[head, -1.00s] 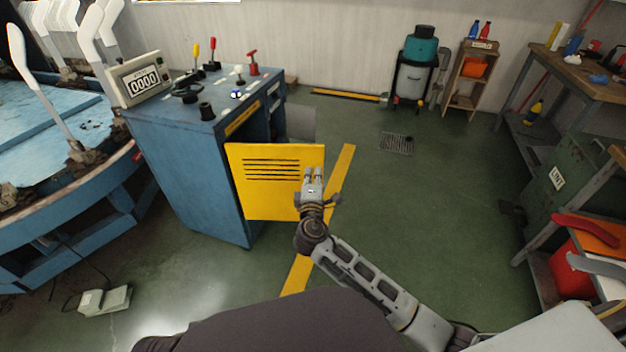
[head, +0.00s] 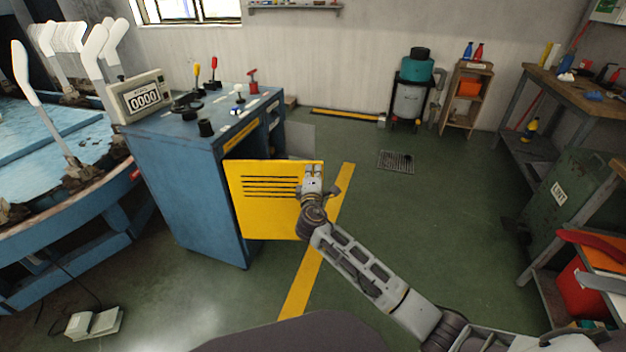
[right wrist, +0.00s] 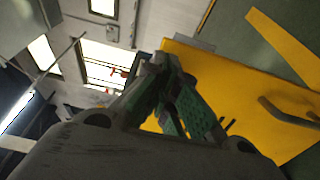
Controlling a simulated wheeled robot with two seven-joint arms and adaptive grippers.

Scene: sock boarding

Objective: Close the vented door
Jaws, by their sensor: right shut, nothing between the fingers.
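The yellow vented door (head: 262,205) with dark slots stands open on the blue control cabinet (head: 185,190). It also shows in the right wrist view (right wrist: 235,85), where a dark bar handle (right wrist: 285,112) sticks out from it. My right gripper (head: 313,172) is at the door's right edge in the head view. It is shut and empty. In the right wrist view its fingertips (right wrist: 160,65) lie over the door's border; I cannot tell if they touch it. My left gripper is not in view.
A blue sock-form carousel (head: 50,225) stands at the left. A foot pedal (head: 93,323) lies on the floor before the cabinet. A workbench (head: 590,85) and shelves are at the right. The green floor (head: 430,235) in the middle right is clear.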

